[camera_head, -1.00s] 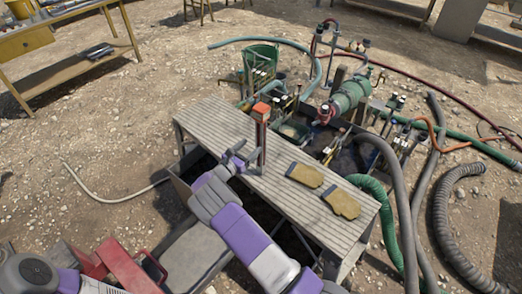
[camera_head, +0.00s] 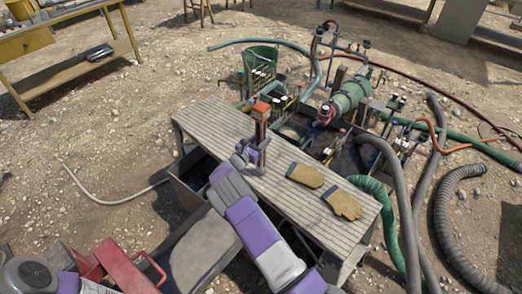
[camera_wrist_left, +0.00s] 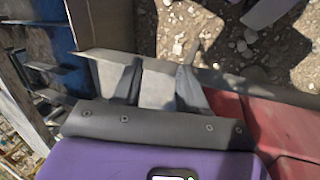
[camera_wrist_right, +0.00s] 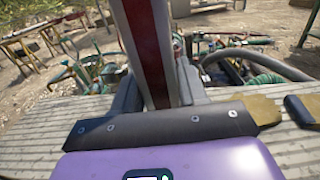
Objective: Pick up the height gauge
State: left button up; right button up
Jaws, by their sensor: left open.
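The height gauge (camera_head: 261,120) is a tall upright post with a red-orange top. It stands on the slatted bench near its back left part. My right gripper (camera_head: 250,157) is low at the post, coming from the front. In the right wrist view, the red and pale post (camera_wrist_right: 149,45) rises between the two fingers of the right gripper (camera_wrist_right: 160,92). The fingers are apart, one on each side of it, and I see no clear grip. The gauge's base is hidden there. My left gripper (camera_wrist_left: 160,78) is open and empty, away from the gauge.
Two tan gloves (camera_head: 305,175) (camera_head: 342,204) lie right of the gauge on the bench (camera_head: 205,117). Pumps and hoses (camera_head: 350,95) crowd behind it. A red object (camera_head: 118,265) is at lower left. A yellow workbench (camera_head: 75,70) stands at far left.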

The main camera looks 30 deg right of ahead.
grip_shut()
jog(key=shift+r, duration=0.1)
